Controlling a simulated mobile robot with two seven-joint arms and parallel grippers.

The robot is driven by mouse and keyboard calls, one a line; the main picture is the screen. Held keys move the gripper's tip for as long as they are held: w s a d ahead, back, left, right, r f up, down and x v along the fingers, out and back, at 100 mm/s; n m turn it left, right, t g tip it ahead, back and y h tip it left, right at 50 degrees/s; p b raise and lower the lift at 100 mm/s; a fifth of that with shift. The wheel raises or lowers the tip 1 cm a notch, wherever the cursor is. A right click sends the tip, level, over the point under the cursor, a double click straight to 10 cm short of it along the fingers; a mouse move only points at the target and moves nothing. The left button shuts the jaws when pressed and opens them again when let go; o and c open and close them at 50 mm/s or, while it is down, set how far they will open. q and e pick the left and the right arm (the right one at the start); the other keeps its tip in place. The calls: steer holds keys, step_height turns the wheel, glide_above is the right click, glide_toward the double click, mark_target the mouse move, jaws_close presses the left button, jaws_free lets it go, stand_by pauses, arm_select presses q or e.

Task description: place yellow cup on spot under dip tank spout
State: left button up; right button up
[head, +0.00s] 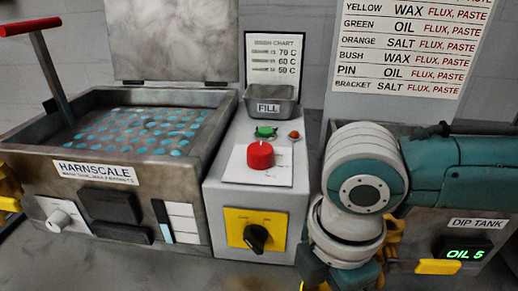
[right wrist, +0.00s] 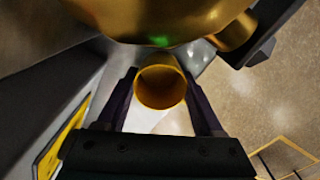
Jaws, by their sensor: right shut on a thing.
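The yellow cup (right wrist: 160,88) shows in the right wrist view, its round open mouth facing the camera. My right gripper (right wrist: 162,92) is shut on it, with one dark finger on each side. A pale patch (right wrist: 178,123) shows just below the cup; I cannot tell whether the cup touches it. A brass-coloured body with a short spout (right wrist: 237,33) is close above and to the right of the cup. In the head view my right arm covers much of the dip tank (head: 478,223) and hides the cup.
The dip tank's display (head: 466,253) reads OIL 5, with a yellow tab (head: 438,266) below. Left of my right arm stands a grey console with a red knob (head: 260,155) and a black dial (head: 256,237). The Harnscale wash tank (head: 95,172) stands farther left.

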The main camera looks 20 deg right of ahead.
steer(key=w+r+m+p, duration=0.3)
steer(key=r+m, duration=0.6)
steer(key=r, duration=0.8)
steer(key=w+r+m+p, duration=0.2)
steer(key=r+m, duration=0.6)
steer(key=r, duration=0.9)
steer(key=s+r+p, duration=0.3)
steer(key=r+p, duration=1.4)
steer(key=p, duration=0.2)
steer(key=s+r+p, duration=0.2)
steer(key=r+p, duration=1.6)
steer(key=p, duration=0.1)
steer(key=shift+s+a, duration=0.2)
steer(key=shift+s, duration=0.2)
